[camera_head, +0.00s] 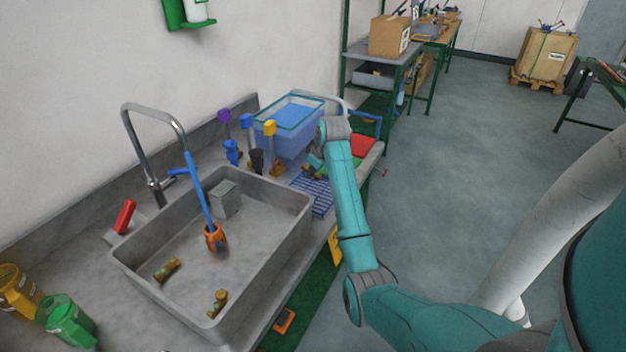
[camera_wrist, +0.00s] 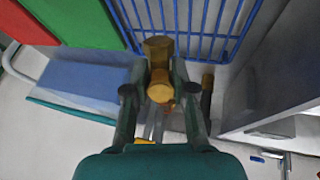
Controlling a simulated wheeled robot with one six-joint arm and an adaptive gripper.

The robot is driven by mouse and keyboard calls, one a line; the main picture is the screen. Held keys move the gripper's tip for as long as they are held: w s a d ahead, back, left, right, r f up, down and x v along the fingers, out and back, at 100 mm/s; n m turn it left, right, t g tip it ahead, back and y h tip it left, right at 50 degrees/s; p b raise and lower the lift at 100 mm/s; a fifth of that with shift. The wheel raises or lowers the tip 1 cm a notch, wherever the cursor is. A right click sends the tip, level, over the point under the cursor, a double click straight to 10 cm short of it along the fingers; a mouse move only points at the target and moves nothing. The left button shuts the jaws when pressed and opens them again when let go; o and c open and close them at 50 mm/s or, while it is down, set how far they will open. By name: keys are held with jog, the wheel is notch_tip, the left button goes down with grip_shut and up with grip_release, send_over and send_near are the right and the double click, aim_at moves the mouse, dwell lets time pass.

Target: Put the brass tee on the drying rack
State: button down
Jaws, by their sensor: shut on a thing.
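A brass tee (camera_wrist: 159,88) is held between the two fingers of my gripper (camera_wrist: 158,80) in the wrist view. Its wider end points toward the blue wire drying rack (camera_wrist: 225,42), and I cannot tell whether they touch. In the head view the drying rack (camera_head: 313,195) lies on the counter right of the sink. My gripper (camera_head: 316,162) is near its far end, partly hidden by my arm; the held tee is not clear there. Two more brass pieces, one at the left (camera_head: 167,269) and one at the front (camera_head: 218,302), lie in the sink.
A blue tub (camera_head: 290,135) and several coloured-top items, including a yellow-topped one (camera_head: 271,130), stand behind the rack. A red object (camera_head: 362,146) is right of my gripper.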

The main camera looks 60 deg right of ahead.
aim_at(315, 176)
jog(key=shift+f, duration=1.85)
jog(key=shift+f, duration=0.1)
jog(key=c, duration=1)
grip_release()
jog(key=shift+o, duration=0.2)
jog(key=v, duration=1.2)
